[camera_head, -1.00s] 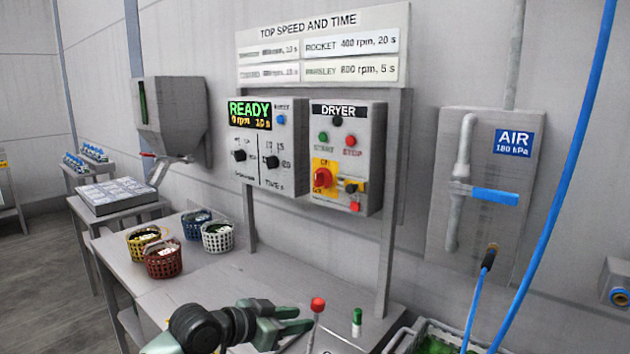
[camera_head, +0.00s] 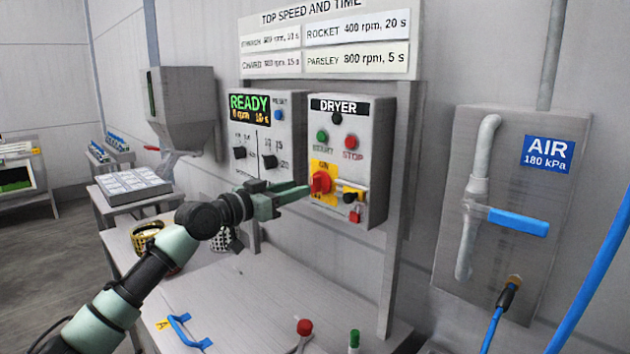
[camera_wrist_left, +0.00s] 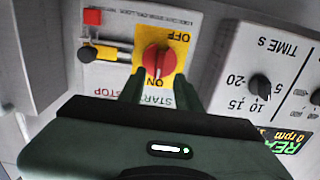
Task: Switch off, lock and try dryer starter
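The grey dryer starter box (camera_head: 375,165) is on an upright panel, with a green START button (camera_head: 322,136) and a red STOP button (camera_head: 351,142). Its red rotary switch (camera_head: 320,182) sits on a yellow plate; in the left wrist view the switch (camera_wrist_left: 157,60) lies along the ON–OFF line, at ON. Contact cannot be told. My right gripper is out of view.
The speed control box (camera_head: 267,140) reads READY, 0 rpm, left of the starter. An air panel with a blue valve handle (camera_head: 518,221) is at the right.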

